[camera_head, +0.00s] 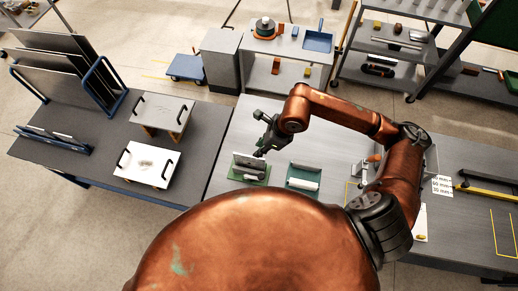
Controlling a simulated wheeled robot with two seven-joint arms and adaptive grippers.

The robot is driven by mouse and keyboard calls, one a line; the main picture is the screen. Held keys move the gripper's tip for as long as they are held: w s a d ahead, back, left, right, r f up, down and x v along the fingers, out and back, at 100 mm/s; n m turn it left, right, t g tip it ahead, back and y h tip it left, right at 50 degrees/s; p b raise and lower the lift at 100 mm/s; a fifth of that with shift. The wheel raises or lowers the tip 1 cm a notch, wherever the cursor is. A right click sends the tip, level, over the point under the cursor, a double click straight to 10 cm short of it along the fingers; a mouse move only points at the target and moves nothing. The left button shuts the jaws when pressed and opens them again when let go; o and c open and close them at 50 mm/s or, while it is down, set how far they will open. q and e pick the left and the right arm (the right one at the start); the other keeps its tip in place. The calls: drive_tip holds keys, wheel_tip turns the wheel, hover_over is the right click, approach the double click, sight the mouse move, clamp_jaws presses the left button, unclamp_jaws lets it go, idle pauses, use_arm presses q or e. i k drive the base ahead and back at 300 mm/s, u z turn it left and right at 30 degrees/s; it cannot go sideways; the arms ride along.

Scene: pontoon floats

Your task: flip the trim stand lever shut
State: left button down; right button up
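My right gripper (264,147) reaches in over the grey bench, above the back of a small green stand (250,177) that holds dark and grey cylindrical pieces. The fingers are small and dark here, so I cannot tell whether they are open or touch the stand. A second green holder (303,184) with a white cylinder lies to the right. A small fixture with an orange-red handle (375,158) stands farther right, partly hidden by my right arm; it may be the trim stand lever, but its position is unclear. My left gripper is not in view.
A dark table at left carries two white panels with black handles (145,164) and a blue rack of upright sheets (103,88). Shelves and a blue tray (318,41) stand behind. A yellow-handled tool (485,193) lies at right. My copper-coloured body hides the bench front.

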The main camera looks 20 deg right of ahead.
sight(261, 177)
drive_tip(key=k, duration=1.95)
